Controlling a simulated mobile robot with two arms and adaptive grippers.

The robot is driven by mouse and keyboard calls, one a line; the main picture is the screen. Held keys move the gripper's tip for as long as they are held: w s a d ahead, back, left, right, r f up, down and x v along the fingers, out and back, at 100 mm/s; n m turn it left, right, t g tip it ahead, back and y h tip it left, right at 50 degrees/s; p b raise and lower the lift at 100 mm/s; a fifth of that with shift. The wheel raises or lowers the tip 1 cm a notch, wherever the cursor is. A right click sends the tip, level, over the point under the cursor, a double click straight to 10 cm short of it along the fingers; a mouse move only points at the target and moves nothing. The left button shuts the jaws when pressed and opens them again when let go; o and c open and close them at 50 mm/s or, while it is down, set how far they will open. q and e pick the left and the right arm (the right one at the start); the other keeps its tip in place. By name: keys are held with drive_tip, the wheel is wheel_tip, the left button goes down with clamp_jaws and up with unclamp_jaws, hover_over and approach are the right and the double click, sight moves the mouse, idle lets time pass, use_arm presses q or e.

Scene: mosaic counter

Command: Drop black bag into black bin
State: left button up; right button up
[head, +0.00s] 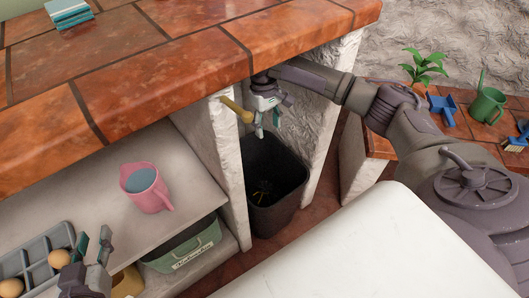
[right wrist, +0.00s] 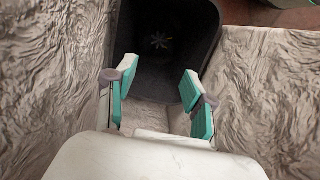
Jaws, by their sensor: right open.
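The black bin (head: 284,212) stands on the floor in the gap between two rough white walls under the counter. It also shows in the right wrist view (right wrist: 205,50). Deep inside it lies a dark thing with small yellowish strips (head: 263,190), seen as a small star shape in the right wrist view (right wrist: 159,41). It may be the black bag; its outline is lost in the dark. My right gripper (head: 268,122) is above the bin, open and empty, its fingers (right wrist: 158,98) wide apart. My left gripper (head: 94,242) is open and empty at the lower left.
A pink jug (head: 148,188) stands on the shelf left of the bin. A grey egg tray (head: 40,258) and a green box (head: 185,246) are nearby. A yellow handle (head: 236,109) sticks out by the wall near my right gripper. The tiled counter (head: 130,60) overhangs the bin.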

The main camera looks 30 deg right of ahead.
drive_tip(key=r, duration=0.4)
drive_tip(key=shift+w+r, duration=0.15)
drive_tip(key=shift+w, duration=0.15)
drive_tip(key=shift+s, duration=0.1)
